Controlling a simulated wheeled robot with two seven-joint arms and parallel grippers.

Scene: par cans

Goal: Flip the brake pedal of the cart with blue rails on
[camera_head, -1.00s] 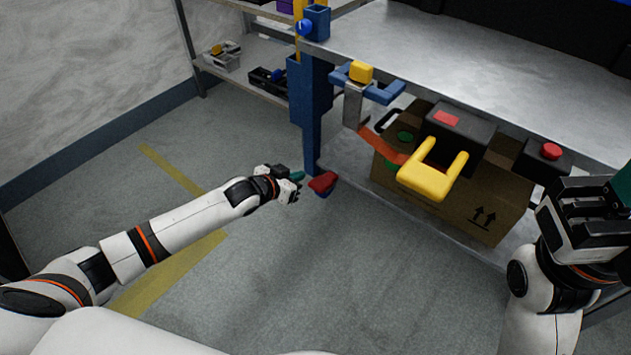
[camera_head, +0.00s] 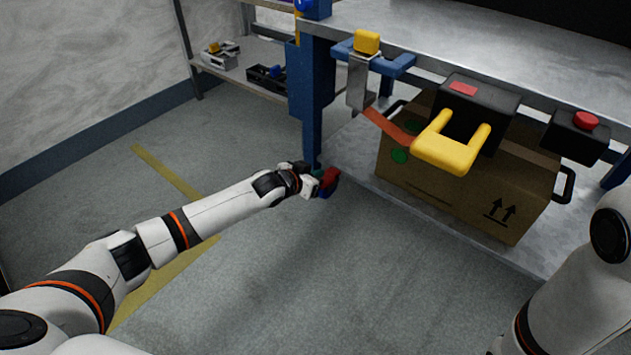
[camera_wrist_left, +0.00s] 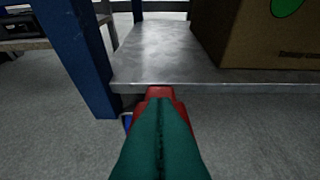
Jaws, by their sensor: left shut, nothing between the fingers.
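A workbench-like cart with blue legs (camera_head: 311,105) and a grey lower shelf (camera_head: 360,160) stands ahead. At its lower corner is a small red pedal (camera_head: 331,179) with a blue part below it.
A cardboard box (camera_head: 460,190) stands on the lower shelf. Above it are a yellow handle (camera_head: 445,155), a black box with a red button (camera_head: 585,121) and a blue clamp-like part (camera_head: 395,66). Shelves with bins (camera_head: 265,78) stand at the back left. The floor in front is clear.

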